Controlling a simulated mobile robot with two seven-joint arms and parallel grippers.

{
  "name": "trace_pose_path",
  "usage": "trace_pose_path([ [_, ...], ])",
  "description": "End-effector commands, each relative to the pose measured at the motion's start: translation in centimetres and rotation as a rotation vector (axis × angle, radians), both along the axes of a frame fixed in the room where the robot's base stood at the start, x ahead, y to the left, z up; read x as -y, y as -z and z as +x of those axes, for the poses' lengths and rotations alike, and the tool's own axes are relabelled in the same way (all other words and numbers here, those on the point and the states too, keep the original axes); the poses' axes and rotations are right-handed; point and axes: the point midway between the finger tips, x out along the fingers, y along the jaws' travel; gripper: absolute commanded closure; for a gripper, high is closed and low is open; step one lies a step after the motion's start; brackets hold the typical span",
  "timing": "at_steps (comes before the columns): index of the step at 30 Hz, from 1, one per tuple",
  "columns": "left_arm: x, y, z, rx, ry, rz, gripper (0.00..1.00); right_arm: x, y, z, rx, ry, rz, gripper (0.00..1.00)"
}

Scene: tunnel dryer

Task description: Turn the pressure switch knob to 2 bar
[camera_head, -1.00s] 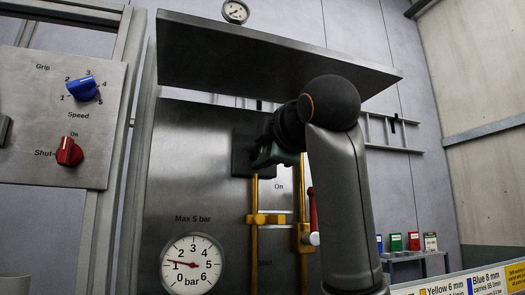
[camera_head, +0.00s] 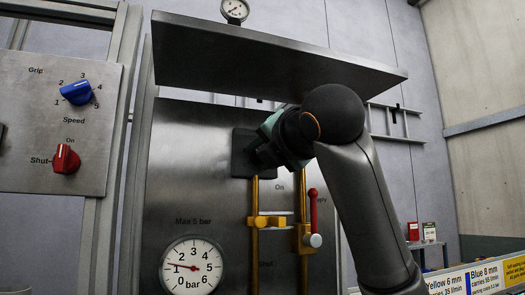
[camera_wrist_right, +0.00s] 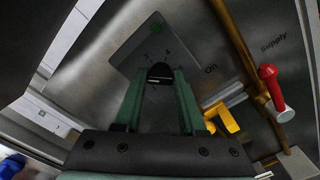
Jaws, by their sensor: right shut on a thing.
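The pressure switch is a dark grey box (camera_head: 241,153) on the steel panel, at the top of a yellow pipe. Its black knob (camera_wrist_right: 160,72) shows in the right wrist view between the green fingertips of my right gripper (camera_wrist_right: 160,80). That gripper (camera_head: 262,150) is shut on the knob. Small scale marks show around the knob, but its setting is too small and dark to read. The head view hides the knob behind my gripper. The round pressure gauge (camera_head: 191,282) below has its needle a little above 1 bar. My left gripper is not in view.
A steel shelf (camera_head: 270,60) juts out above my right arm. Yellow pipes (camera_head: 255,205) and a red lever (camera_head: 313,207) are below and right of the switch. A panel at left carries a blue knob (camera_head: 77,92) and a red knob (camera_head: 66,159).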

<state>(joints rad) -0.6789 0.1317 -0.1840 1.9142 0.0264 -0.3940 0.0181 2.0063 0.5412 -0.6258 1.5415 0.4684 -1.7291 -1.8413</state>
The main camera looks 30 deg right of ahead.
Motion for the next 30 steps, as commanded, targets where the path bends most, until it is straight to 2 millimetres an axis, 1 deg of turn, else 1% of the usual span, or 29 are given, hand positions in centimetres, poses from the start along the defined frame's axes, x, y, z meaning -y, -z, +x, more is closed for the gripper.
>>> trace_pose_path([
  [6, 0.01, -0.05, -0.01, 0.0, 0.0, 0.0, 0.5, 0.0, 0.16, 0.01, -0.038, 0.001, -0.145, 1.0],
  [12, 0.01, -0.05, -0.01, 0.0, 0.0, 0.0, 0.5, -0.08, 0.22, 0.03, -0.061, -0.001, -0.232, 1.0],
  [19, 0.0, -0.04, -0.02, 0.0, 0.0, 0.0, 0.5, -0.07, 0.24, 0.04, -0.072, -0.001, -0.277, 1.0],
  [30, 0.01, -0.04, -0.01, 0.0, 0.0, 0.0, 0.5, -0.08, 0.28, 0.06, -0.075, -0.001, -0.283, 1.0],
])
